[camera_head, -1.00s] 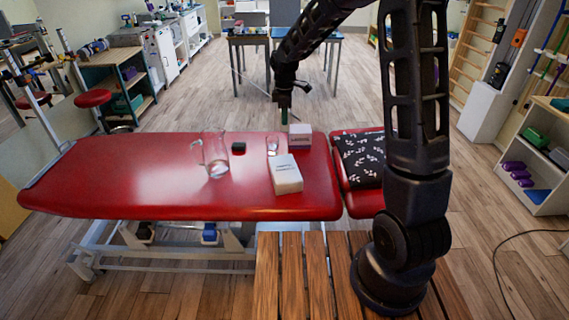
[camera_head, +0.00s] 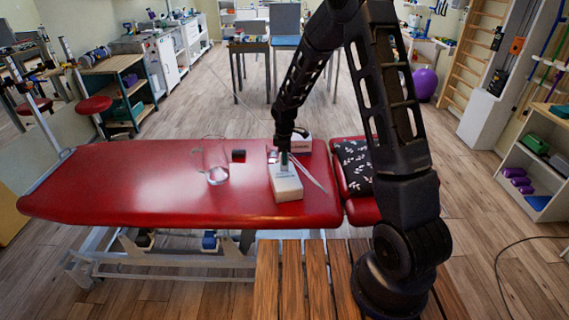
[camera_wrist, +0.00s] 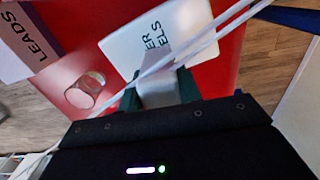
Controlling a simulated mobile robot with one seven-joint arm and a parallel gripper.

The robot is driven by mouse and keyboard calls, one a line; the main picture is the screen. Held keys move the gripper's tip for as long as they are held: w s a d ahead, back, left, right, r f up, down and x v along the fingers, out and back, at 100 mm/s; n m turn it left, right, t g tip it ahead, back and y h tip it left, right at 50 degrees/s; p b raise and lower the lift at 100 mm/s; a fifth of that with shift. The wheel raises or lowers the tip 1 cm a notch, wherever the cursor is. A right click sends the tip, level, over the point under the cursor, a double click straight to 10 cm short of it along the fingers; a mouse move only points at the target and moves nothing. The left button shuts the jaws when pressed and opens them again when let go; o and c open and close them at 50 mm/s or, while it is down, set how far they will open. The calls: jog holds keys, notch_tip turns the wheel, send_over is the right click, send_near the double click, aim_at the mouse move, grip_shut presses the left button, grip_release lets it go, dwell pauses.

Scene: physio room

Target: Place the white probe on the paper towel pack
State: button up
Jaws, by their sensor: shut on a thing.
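The white paper towel pack (camera_head: 287,187) lies on the red treatment table. Its printed top also shows in the wrist view (camera_wrist: 180,25). My gripper (camera_head: 285,160) is above the pack's far part, pointing down. In the wrist view my gripper (camera_wrist: 160,88) is shut on the white probe (camera_wrist: 157,92), a pale piece between the dark green fingertips. The probe overlaps the pack's lettering there. I cannot tell whether the probe touches the pack. Thin white cables cross in front of the pack in the wrist view.
The leads box (camera_head: 301,146) stands just behind the pack. A glass jug (camera_head: 216,172), a dark block (camera_head: 238,156) and a small glass (camera_wrist: 85,90) are left of it. A dark patterned cloth (camera_head: 356,165) lies to the right. The table's left part (camera_head: 110,180) is clear.

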jog(key=shift+f, duration=1.6)
jog(key=shift+f, duration=0.1)
jog(key=o, duration=1.1)
